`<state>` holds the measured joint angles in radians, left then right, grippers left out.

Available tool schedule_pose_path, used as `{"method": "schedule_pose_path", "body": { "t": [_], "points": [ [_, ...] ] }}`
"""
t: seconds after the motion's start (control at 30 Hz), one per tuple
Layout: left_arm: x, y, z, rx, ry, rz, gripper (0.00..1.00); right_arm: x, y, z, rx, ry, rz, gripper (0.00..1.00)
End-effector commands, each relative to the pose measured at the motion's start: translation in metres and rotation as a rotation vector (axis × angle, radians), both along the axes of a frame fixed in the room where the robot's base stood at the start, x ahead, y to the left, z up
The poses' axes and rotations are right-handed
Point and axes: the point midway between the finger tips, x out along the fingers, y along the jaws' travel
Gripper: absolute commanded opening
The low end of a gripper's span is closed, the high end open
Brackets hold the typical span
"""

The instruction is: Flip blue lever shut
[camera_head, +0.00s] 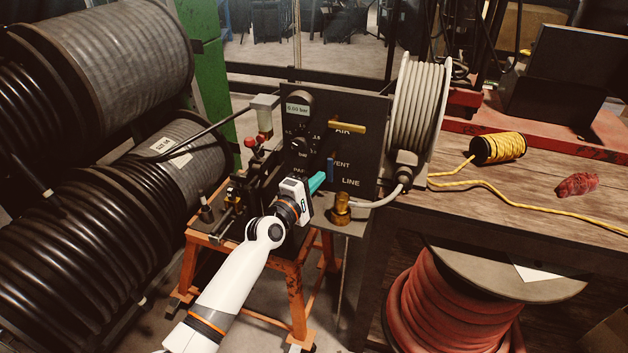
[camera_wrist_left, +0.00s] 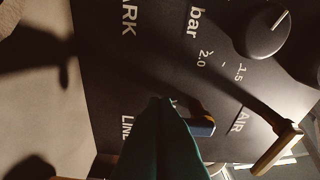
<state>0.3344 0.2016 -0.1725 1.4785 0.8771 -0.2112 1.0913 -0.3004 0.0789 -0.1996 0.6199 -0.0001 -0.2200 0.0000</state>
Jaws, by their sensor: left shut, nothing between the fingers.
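The blue lever (camera_head: 330,167) sits on the black panel (camera_head: 364,153) between the AIR, VENT and LINE labels, and appears roughly upright in the head view. In the left wrist view the blue lever (camera_wrist_left: 201,126) is partly hidden behind the teal fingers. My left gripper (camera_head: 317,182) is shut and empty. Its teal fingertips are close to the lever's lower left side in the head view. In the wrist view the fingertips (camera_wrist_left: 166,104) overlap the lever; I cannot tell if they touch it. My right gripper is not in view.
A yellow lever (camera_head: 347,127) lies horizontally above the blue one. A knob (camera_wrist_left: 263,35) is also on the panel. A brass fitting (camera_head: 340,208) stands below right of my gripper. A grey hose reel (camera_head: 417,105) is right of the panel.

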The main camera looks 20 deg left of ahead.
Motion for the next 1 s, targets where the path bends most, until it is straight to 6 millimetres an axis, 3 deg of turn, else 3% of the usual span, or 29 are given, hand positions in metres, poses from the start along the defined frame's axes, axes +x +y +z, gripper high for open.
{"method": "schedule_pose_path", "body": {
  "t": [0.37,0.63,1.0],
  "points": [
    [0.000,-0.009,-0.006,-0.164,0.006,-0.002,0.00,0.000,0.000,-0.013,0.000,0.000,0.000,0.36],
    [-0.001,-0.021,-0.007,-0.405,0.015,-0.002,0.00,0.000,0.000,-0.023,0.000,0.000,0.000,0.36],
    [-0.001,-0.034,-0.004,-0.406,0.015,-0.002,0.00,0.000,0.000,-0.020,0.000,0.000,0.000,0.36]
  ]
}}
